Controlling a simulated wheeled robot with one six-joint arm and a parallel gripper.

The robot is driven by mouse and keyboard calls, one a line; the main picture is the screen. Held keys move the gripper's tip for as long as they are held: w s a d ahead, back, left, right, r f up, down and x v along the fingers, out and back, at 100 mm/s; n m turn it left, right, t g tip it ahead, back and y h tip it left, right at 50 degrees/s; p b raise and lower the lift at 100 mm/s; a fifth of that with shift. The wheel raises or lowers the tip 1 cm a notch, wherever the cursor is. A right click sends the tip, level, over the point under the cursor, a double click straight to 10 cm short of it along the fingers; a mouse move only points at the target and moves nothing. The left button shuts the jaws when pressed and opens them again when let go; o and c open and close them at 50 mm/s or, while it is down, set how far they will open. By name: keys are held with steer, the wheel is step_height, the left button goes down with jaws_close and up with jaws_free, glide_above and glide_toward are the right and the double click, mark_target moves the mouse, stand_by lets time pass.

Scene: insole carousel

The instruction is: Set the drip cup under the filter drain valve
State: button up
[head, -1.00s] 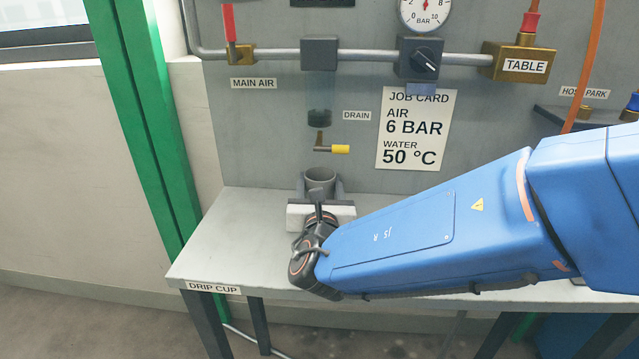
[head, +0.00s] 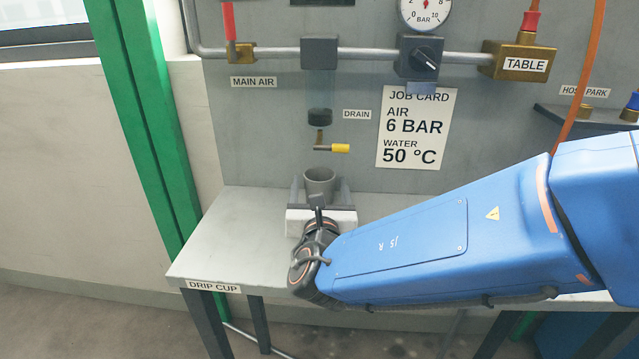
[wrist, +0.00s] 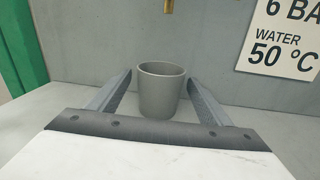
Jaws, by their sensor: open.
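The drip cup (head: 319,184) is a small grey open-topped cup standing upright on the bench, below the filter drain valve (head: 332,148) with its yellow handle. The cup also shows in the wrist view (wrist: 161,90), between the two grey fingers of my gripper (wrist: 161,84). The fingers are open, one on each side of the cup, with gaps between them and its wall. In the head view my gripper (head: 320,190) is low at the bench, its fingers beside the cup. The cup looks empty, but its bottom is hidden.
The grey bench (head: 225,240) has free room to the left, with a DRIP CUP label (head: 213,287) on its front edge. A green post (head: 155,130) stands at left. The panel behind carries the filter (head: 319,95), pipe, gauge and job card (head: 416,128).

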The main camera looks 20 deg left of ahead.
steer(key=v, duration=0.9)
steer(key=shift+s+r, duration=0.1)
steer(key=shift+s, duration=0.15)
steer(key=shift+s+d, duration=0.15)
steer(key=shift+s, duration=0.05)
